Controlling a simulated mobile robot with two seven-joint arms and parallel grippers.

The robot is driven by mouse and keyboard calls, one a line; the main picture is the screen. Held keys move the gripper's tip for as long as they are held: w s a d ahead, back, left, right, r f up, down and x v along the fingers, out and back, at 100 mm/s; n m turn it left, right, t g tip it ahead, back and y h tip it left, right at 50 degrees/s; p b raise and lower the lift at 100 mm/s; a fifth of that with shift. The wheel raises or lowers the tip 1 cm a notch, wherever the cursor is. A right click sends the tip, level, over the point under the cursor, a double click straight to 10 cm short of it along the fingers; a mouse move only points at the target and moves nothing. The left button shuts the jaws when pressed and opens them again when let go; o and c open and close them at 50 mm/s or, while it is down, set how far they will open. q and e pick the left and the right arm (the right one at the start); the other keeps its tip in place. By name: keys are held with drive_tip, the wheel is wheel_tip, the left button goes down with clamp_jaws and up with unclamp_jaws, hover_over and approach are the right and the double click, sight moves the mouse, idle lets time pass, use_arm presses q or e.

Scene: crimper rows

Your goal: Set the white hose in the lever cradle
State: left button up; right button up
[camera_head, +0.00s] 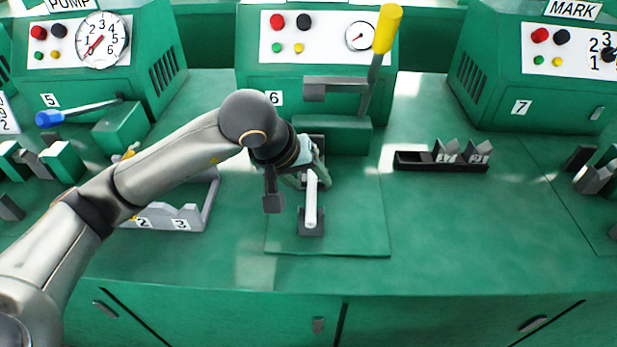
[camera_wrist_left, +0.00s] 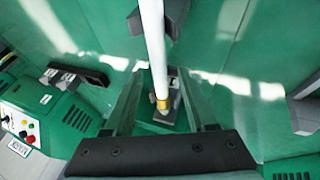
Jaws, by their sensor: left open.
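The white hose (camera_head: 311,203) runs front to back at station 6. Its near end overlies the dark front block (camera_head: 311,229) of the cradle; I cannot tell whether it is seated. In the left wrist view the hose (camera_wrist_left: 152,40) runs down to a brass-coloured end (camera_wrist_left: 162,99) by the rear block. The lever (camera_head: 375,80) with a yellow handle stands raised behind the cradle, tilted right. My left gripper (camera_head: 294,193) is open, with a finger on either side of the hose. The wrist and gripper hide part of the hose's far end. My right gripper is not in view.
A black tray (camera_head: 414,166) with numbered grey pieces lies to the right. A grey tray (camera_head: 205,205) with numbered slots lies left, partly under my arm. Station 5 has a blue-handled lever (camera_head: 80,113). The green table in front and to the right is clear.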

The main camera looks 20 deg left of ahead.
use_arm(q)
drive_tip(key=p+v, duration=0.1)
drive_tip(key=v, duration=1.1)
drive_tip(key=shift+r, duration=0.2)
drive_tip(key=shift+s, duration=0.2)
